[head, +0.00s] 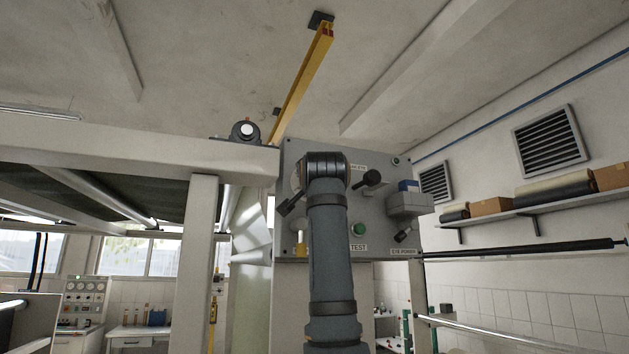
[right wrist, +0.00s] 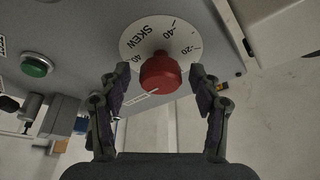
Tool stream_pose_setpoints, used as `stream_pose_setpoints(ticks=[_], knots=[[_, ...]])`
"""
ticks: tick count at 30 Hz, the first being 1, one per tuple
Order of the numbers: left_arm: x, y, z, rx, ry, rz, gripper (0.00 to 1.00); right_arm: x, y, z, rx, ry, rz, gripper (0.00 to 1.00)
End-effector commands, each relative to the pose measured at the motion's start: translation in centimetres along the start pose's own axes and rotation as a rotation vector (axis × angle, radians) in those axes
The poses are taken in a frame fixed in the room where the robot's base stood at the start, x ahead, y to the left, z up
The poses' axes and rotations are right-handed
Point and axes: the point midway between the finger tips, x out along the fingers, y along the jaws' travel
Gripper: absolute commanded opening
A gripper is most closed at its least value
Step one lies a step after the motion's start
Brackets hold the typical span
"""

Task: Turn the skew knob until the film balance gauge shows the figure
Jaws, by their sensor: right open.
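The red skew knob (right wrist: 160,73) sits on a white dial plate (right wrist: 143,45) marked SKEW, with figures including -20, -40 and 40, in the right wrist view. My right gripper (right wrist: 158,90) is open, with one finger on each side of the knob and a visible gap to it. In the head view my right arm (head: 331,250) rises in front of the grey panel (head: 290,155) and hides the knob and most of the gripper. A pale round edge shows left of the wrist; I cannot tell what it is. I cannot make out the film balance gauge. My left gripper is out of view.
The panel also carries a green button (head: 358,229), which shows in the right wrist view too (right wrist: 37,65), a dark lever (head: 371,179) and a grey box (head: 408,204). A pale post (head: 196,262) stands left of my arm. A dark roller (head: 530,248) extends right.

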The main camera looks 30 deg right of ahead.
Motion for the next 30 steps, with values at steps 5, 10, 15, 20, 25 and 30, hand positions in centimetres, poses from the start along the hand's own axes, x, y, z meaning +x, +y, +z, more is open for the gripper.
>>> stream_pose_setpoints(ticks=[5,10,15,20,25,30], knots=[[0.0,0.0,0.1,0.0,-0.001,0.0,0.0,-0.3,-0.1,-0.1,0.001,0.002,-0.002,0.64],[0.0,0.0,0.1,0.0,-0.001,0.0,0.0,-2.7,-0.1,-0.1,0.001,0.003,-0.005,0.64],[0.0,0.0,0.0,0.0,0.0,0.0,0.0,-7.0,-0.1,0.0,0.002,0.002,-0.005,0.64],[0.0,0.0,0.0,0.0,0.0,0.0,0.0,-10.2,-0.1,0.1,0.001,0.0,-0.004,0.64],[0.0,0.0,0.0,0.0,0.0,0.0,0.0,-11.8,0.0,0.0,0.0,0.0,-0.002,0.64],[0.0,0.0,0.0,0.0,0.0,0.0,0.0,-12.0,0.0,0.1,0.0,0.0,0.0,0.64]])
